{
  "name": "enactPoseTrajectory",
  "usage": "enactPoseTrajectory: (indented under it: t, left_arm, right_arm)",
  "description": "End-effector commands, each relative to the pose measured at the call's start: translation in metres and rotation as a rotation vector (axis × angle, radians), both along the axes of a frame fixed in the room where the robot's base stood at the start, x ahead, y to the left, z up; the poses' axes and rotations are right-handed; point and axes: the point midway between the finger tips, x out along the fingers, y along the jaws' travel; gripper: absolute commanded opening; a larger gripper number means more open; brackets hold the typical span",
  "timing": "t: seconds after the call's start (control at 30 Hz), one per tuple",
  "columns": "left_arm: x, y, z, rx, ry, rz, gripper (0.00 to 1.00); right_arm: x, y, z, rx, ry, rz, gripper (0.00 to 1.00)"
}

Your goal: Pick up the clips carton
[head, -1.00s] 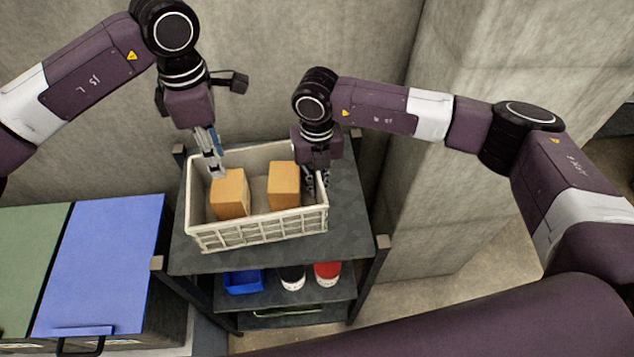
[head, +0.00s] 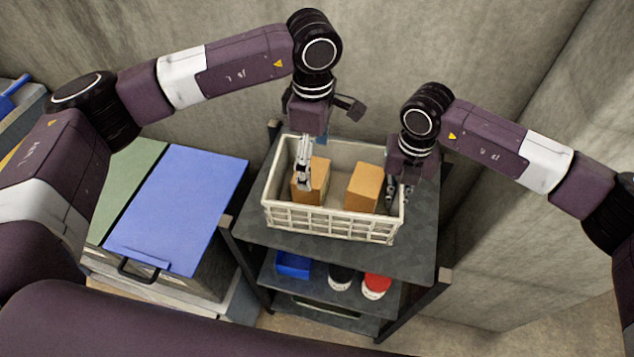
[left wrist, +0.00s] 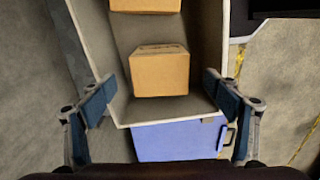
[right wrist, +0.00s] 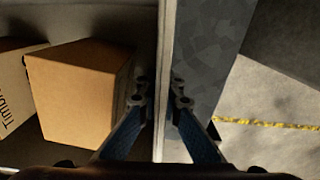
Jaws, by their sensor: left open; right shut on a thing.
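Two tan cartons stand in a pale crate (head: 330,222) on top of a dark rack: a left carton (head: 311,182) and a right carton (head: 362,188). Lettering on the left carton shows only partly in the right wrist view (right wrist: 12,92), starting like "Timb"; I cannot tell which is the clips carton. My left gripper (head: 303,182) is open at the left carton; in the left wrist view its fingers (left wrist: 160,84) are spread wide, one on each side of that carton (left wrist: 160,74), apart from it. My right gripper (right wrist: 161,100) is shut on the crate's right wall.
The rack's top (head: 415,225) has bare room right of the crate. Lower shelves hold a blue bin (head: 293,264), a dark-and-white item (head: 341,277) and a red-and-white item (head: 376,286). A blue-lidded box (head: 180,205) stands to the left. Concrete walls are behind and right.

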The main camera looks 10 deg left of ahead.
Motion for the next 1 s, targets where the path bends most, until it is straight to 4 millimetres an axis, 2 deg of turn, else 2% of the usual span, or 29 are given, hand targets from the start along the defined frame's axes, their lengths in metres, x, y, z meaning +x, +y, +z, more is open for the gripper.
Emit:
enactPoseTrajectory:
  t: [0.1,0.37,0.7,0.93,1.0]
  left_arm:
    - [0.000,0.001,-0.019,0.000,0.002,0.001,0.82]
    - [0.000,0.002,-0.036,0.000,0.000,0.001,0.82]
    - [0.000,0.007,-0.080,0.000,0.001,0.002,0.82]
    - [0.001,0.007,-0.083,0.000,-0.001,0.001,0.82]
    - [0.001,0.007,-0.083,0.000,-0.001,0.001,0.75]
  right_arm:
    - [0.001,0.000,0.001,0.001,-0.002,0.000,0.00]
    - [0.001,0.000,0.001,0.001,-0.002,-0.001,0.00]
    - [0.001,0.000,0.001,0.001,-0.002,-0.001,0.00]
    - [0.001,0.000,0.001,0.001,-0.003,0.000,0.00]
    - [0.001,0.000,0.001,0.001,-0.003,-0.001,0.00]
